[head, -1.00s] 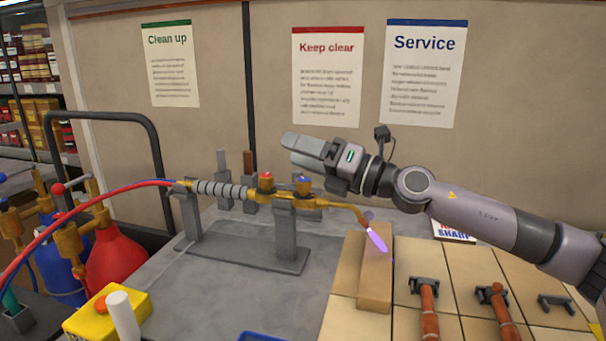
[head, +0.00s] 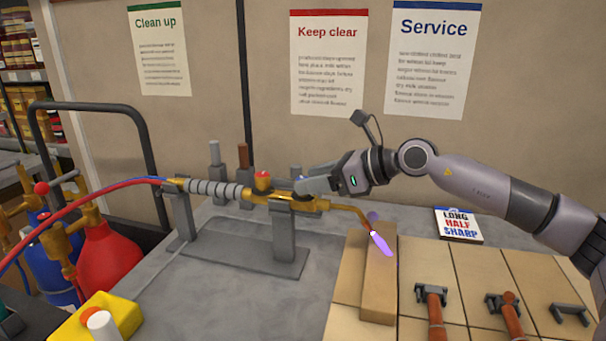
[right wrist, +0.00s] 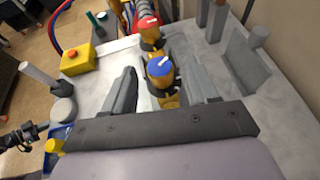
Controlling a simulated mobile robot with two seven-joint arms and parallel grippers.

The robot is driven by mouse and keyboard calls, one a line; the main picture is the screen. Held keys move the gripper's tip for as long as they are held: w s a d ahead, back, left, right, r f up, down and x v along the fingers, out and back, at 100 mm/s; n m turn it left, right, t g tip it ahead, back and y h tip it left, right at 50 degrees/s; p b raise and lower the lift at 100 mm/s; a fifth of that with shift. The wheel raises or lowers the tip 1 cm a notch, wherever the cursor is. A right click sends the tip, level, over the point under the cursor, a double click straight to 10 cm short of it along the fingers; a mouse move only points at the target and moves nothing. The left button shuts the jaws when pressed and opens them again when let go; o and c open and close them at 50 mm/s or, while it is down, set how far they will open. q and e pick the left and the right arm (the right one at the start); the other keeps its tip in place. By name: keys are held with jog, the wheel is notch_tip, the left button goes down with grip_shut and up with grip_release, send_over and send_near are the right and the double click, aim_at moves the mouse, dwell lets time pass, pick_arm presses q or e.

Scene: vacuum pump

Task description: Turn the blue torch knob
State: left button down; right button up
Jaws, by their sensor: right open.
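The brass torch (head: 257,196) lies level in its grey stand, with a purple flame (head: 381,242) at its tip on the right. The blue knob (right wrist: 160,66) shows in the right wrist view between the two fingers, with a white mark on top. In the head view the gripper hides most of it. My right gripper (head: 305,187) is open, with a finger on each side of the blue knob; I cannot tell whether they touch it. The red knob (head: 263,177) sits just left of the gripper; it also shows in the right wrist view (right wrist: 148,22).
A brick block (head: 379,290) stands under the flame. Tiles with pipe pieces in brackets (head: 431,294) lie at the right. A yellow box with a red button (head: 97,318) and gas bottles (head: 107,255) stand at the left. A printed card (head: 458,224) lies behind the tiles.

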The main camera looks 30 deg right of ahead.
jog(key=shift+p+x, duration=0.4)
jog(key=shift+x, duration=1.1)
jog(key=shift+r, duration=0.1)
jog(key=c, duration=1)
jog(key=shift+o, duration=0.2)
jog(key=shift+f+n+y+b, duration=0.2)
jog(key=shift+n+y+b, duration=0.2)
jog(key=shift+b, duration=0.5)
jog(key=shift+r+n+g+y+b, duration=0.15)
jog(key=shift+n+g+y+b, duration=0.25)
jog(key=shift+g, duration=0.1)
jog(key=o, duration=1)
jog(key=shift+c, duration=0.2)
jog(key=shift+d, duration=0.1)
